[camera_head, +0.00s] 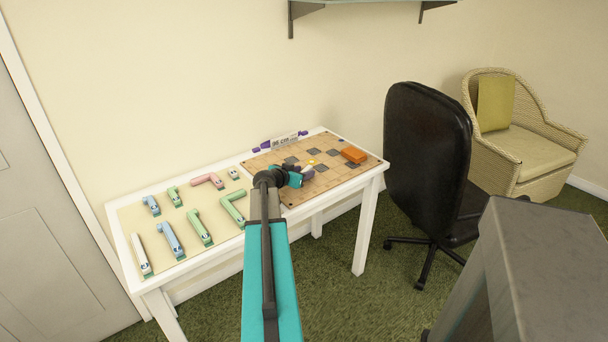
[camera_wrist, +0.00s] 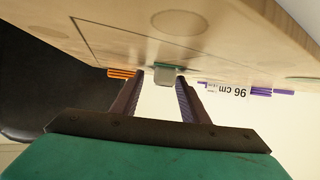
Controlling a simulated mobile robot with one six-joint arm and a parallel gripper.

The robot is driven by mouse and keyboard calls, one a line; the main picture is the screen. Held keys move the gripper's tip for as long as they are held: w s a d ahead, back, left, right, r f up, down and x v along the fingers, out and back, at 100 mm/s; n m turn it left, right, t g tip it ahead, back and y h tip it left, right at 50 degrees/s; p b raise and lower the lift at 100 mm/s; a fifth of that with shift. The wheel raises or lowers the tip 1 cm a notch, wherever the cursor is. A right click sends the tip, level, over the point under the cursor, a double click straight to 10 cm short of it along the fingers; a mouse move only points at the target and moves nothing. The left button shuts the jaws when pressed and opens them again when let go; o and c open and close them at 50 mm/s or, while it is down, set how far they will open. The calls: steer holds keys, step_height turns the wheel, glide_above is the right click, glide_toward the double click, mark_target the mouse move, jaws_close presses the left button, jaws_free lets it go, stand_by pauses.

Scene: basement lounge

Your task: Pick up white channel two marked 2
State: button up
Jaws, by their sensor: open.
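A long white piece (camera_head: 141,255) lies at the left front of the table in the head view, and a small pale piece (camera_head: 233,173) lies near the back. Their marks are too small to read, so I cannot tell which is marked 2. My gripper (camera_head: 307,172) is above the tiled board, to the right of these pieces. In the wrist view my gripper (camera_wrist: 160,80) is open, its two dark fingers apart. A small pale green-white piece (camera_wrist: 163,74) shows between and beyond the fingertips; I cannot tell whether it touches them.
The tiled board (camera_head: 285,190) covers the table's right part, with an orange block (camera_head: 353,155) on it. A "96 cm" sign (camera_head: 285,141) stands behind it. Green (camera_head: 198,228), blue (camera_head: 170,240) and pink (camera_head: 207,180) pieces lie left. A black chair (camera_head: 428,150) stands right.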

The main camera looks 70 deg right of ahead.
jaws_close()
steer(key=shift+r, duration=0.1)
steer(key=shift+r, duration=0.8)
steer(key=shift+r+b, duration=0.35)
steer(key=shift+r, duration=0.5)
steer(key=s+a, duration=0.3)
steer(key=s+a+b, duration=0.1)
steer(key=s+a, duration=0.1)
steer(key=s, duration=0.2)
steer(key=s+a+r, duration=0.1)
steer(key=s+a, duration=0.2)
steer(key=shift+s+a+r+b, duration=0.1)
steer(key=shift+s+a+b, duration=0.05)
steer(key=shift+a+b, duration=0.2)
steer(key=shift+r+p, duration=0.25)
steer(key=shift+p, duration=0.25)
steer(key=p, duration=0.2)
steer(key=s+p, duration=0.1)
steer(key=shift+a+r+p, duration=0.1)
steer(key=shift+a+p, duration=0.1)
steer(key=shift+p, duration=0.2)
steer(key=shift+s+a+p, duration=0.25)
steer(key=shift+a+p, duration=0.05)
steer(key=shift+p, duration=0.95)
steer(key=shift+s+p, duration=0.1)
steer(key=shift+p, duration=0.25)
